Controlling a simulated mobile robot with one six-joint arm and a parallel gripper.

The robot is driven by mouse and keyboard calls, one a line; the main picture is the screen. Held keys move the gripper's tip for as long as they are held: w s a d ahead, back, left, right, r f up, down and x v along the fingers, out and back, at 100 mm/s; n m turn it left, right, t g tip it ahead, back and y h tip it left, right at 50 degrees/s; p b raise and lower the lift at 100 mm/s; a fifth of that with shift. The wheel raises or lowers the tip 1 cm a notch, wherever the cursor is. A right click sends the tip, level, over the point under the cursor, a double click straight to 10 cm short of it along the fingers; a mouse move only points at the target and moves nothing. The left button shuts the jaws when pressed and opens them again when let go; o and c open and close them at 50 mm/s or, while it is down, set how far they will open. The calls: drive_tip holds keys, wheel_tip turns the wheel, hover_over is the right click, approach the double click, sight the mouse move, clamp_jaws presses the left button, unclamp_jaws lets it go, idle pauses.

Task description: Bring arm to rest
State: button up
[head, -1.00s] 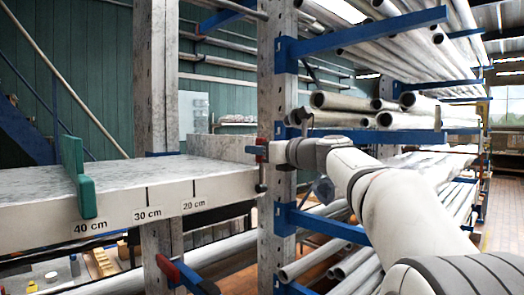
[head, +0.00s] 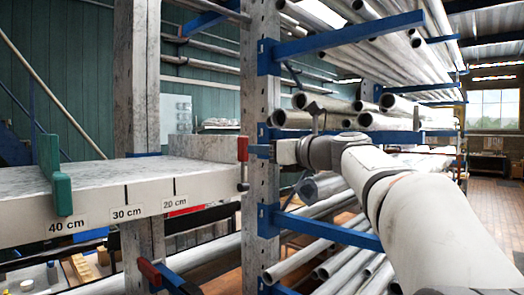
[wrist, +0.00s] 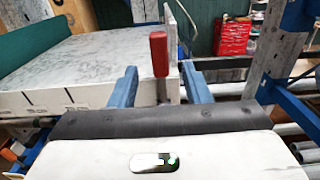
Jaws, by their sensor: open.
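My gripper (head: 257,150) reaches in from the right in the head view, at the right end of the grey marked slab (head: 95,208). In the wrist view its two blue fingers (wrist: 160,84) are spread wide apart and hold nothing. A red-handled clamp (head: 242,149) stands upright at the slab's end, just left of my fingertips. In the wrist view the red handle (wrist: 158,54) shows in the gap between the fingers, seemingly beyond their tips, with no contact visible. My arm stretches back to the lower right.
A perforated steel post (head: 260,85) stands close by my gripper. Blue rack arms (head: 350,37) with stacked pipes (head: 325,102) lie behind and above my arm. A green stop (head: 56,175) sits on the slab. A second red handle (head: 149,271) is lower down. Open floor lies far right.

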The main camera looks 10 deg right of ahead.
drive_tip(key=s+a+f+n+g+h+b, duration=0.15)
drive_tip(key=s+f+n, duration=0.25)
drive_tip(key=f, duration=0.4)
drive_tip(key=s+a+f+n+g+h+b, duration=0.1)
drive_tip(key=s+a+f+n+g, duration=0.2)
drive_tip(key=f, duration=0.5)
drive_tip(key=s+f+n+g+h+b, duration=0.1)
drive_tip(key=s+f+n+g+h, duration=0.1)
drive_tip(key=s+f+n, duration=0.45)
drive_tip(key=s+d+f+n+g+h+b, duration=0.1)
drive_tip(key=s+f+n+h, duration=0.1)
drive_tip(key=s+f+n, duration=0.3)
drive_tip(key=s+d+f+n+g+h+b, duration=0.1)
drive_tip(key=s+f+n, duration=0.4)
drive_tip(key=f, duration=0.7)
drive_tip(key=s+d+f+n+g+h+b, duration=0.1)
drive_tip(key=s+d+f+n+g+h, duration=0.1)
drive_tip(key=s+f+n, duration=0.3)
wheel_tip(320, 180, down, 4)
drive_tip(key=shift+s+d+f+g+h, duration=0.1)
drive_tip(key=shift+s+d+g+h, duration=0.25)
drive_tip(key=shift+s+d+h, duration=0.3)
drive_tip(key=shift+s, duration=0.15)
drive_tip(key=shift+c, duration=0.8)
